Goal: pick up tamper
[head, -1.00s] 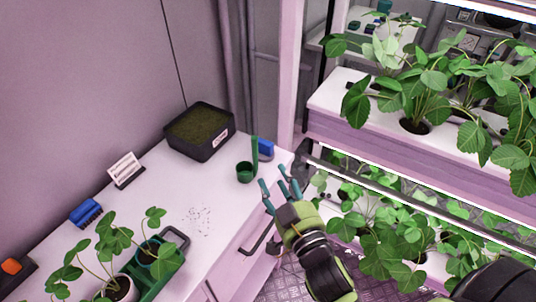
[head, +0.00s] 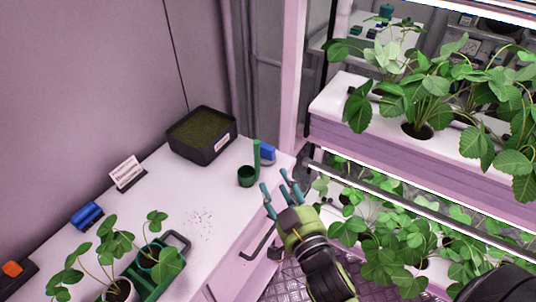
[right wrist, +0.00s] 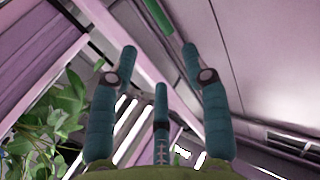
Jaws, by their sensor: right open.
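A dark green cup-shaped piece (head: 247,176) stands on the white counter near its right end, with a bright green handle (head: 256,155) rising upright beside it. It looks like the tamper, though I cannot tell for sure. My right gripper (head: 279,182) is open and empty, just right of this piece and near the counter's front edge, fingers spread and apart from it. In the right wrist view, the three teal fingers (right wrist: 160,85) are spread with nothing between them. A green bar (right wrist: 159,16), perhaps the same handle, shows beyond them. My left gripper is not in view.
A blue block (head: 267,153) sits behind the green handle. A black soil tray (head: 208,152), a white card (head: 126,172), a blue brush-like item (head: 87,215) and potted seedlings (head: 120,289) occupy the counter. Plant racks (head: 345,133) stand close on the right.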

